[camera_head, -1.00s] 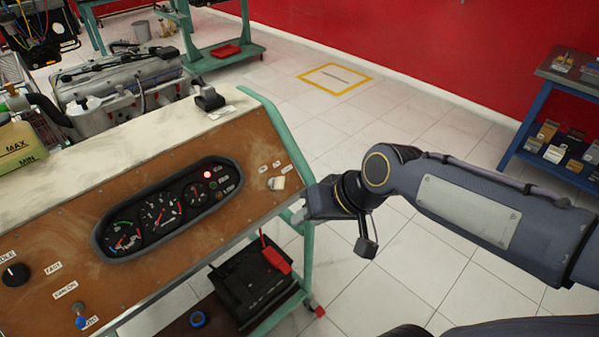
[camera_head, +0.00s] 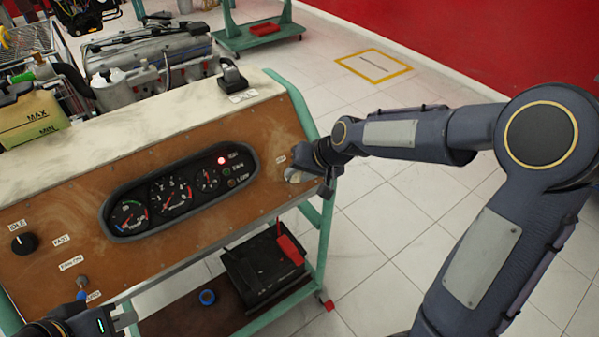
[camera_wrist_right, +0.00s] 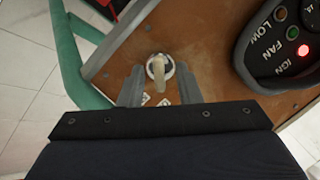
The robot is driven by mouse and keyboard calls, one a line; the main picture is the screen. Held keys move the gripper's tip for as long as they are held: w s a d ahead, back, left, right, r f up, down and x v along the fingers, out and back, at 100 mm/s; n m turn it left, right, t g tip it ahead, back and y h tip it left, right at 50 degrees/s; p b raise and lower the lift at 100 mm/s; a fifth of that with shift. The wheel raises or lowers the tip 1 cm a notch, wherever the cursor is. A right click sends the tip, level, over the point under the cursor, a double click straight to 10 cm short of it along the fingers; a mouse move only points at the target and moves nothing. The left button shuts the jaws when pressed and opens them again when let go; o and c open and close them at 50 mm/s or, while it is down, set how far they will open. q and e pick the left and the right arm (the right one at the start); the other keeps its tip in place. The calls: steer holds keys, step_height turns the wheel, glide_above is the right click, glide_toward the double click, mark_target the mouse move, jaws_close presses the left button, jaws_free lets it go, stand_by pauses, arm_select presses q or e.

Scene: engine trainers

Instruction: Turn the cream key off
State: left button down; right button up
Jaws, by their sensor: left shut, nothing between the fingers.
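The cream key (camera_wrist_right: 161,74) sits in a round metal switch on the brown panel (camera_head: 60,205), beside the gauge cluster. In the right wrist view it stands between the two grey fingers of my right gripper (camera_wrist_right: 158,90), which are open, with a gap on each side. In the head view my right gripper (camera_head: 312,174) is at the panel's right end and partly hides the key (camera_head: 292,176). My left gripper (camera_head: 127,320) is shut and empty at the lower left, near the blue-tipped toggle (camera_head: 81,293).
The gauge cluster (camera_head: 185,193) has a red IGN lamp (camera_head: 221,160) lit. A black knob (camera_head: 23,242) is at the panel's left. A green frame post (camera_head: 325,240) stands at the panel's right edge. A black battery (camera_head: 262,270) is on the shelf below. Floor to the right is clear.

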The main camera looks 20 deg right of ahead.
steer(key=shift+w+a+f, duration=0.15)
steer(key=shift+f, duration=0.1)
jaws_close()
